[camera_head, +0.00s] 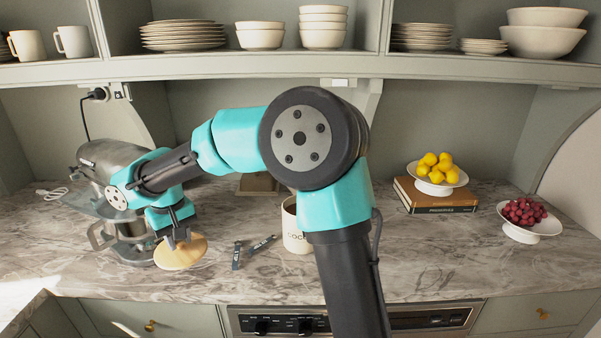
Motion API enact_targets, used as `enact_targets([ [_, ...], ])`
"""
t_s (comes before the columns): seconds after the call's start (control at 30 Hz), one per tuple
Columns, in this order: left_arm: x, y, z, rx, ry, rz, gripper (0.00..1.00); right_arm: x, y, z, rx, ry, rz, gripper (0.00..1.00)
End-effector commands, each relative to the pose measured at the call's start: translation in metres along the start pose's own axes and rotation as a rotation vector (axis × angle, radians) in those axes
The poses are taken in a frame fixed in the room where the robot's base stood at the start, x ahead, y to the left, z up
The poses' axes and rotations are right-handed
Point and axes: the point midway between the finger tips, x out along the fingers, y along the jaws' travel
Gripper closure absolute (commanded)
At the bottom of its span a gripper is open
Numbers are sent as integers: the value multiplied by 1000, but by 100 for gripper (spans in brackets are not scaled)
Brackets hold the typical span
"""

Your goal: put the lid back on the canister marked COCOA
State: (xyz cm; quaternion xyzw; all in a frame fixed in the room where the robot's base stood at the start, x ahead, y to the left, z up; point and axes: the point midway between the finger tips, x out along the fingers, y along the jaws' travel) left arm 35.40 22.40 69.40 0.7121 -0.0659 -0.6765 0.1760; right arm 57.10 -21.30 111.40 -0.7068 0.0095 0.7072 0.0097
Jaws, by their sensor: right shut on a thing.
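The cream canister (293,238) stands upright on the counter, partly hidden behind my right arm. Only the first letters of its dark label show, and they fit COCOA. Its top is mostly hidden. My right gripper (178,240) reaches across to the left, in front of the stand mixer. It is shut on a round, light wooden lid (185,256), which is left of the canister and apart from it. Whether the lid touches the counter I cannot tell. My left gripper is not in view.
A stand mixer (112,162) stands behind my right gripper. Two small dark tools (237,256) lie between lid and canister. Lemons in a white bowl (437,188) sit on books (436,200), with a bowl of red fruit (531,229) to the right.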

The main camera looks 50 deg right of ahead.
Motion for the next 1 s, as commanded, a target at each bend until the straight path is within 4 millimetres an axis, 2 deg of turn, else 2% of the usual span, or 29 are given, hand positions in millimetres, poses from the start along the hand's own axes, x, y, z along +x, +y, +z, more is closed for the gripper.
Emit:
enact_targets([
  [0.17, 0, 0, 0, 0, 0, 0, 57, -5, 28, -4, 177, 1, -4, 96],
  [0.27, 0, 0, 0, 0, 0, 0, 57, -10, 55, -7, 358, 0, -7, 96],
  [0.47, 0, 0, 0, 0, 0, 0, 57, -22, 122, -7, 803, -3, -12, 96],
  [0.67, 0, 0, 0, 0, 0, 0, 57, -34, 190, 2, 1255, -6, -12, 96],
  [1.0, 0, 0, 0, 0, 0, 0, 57, -57, 300, 36, 2018, -4, -7, 96],
])
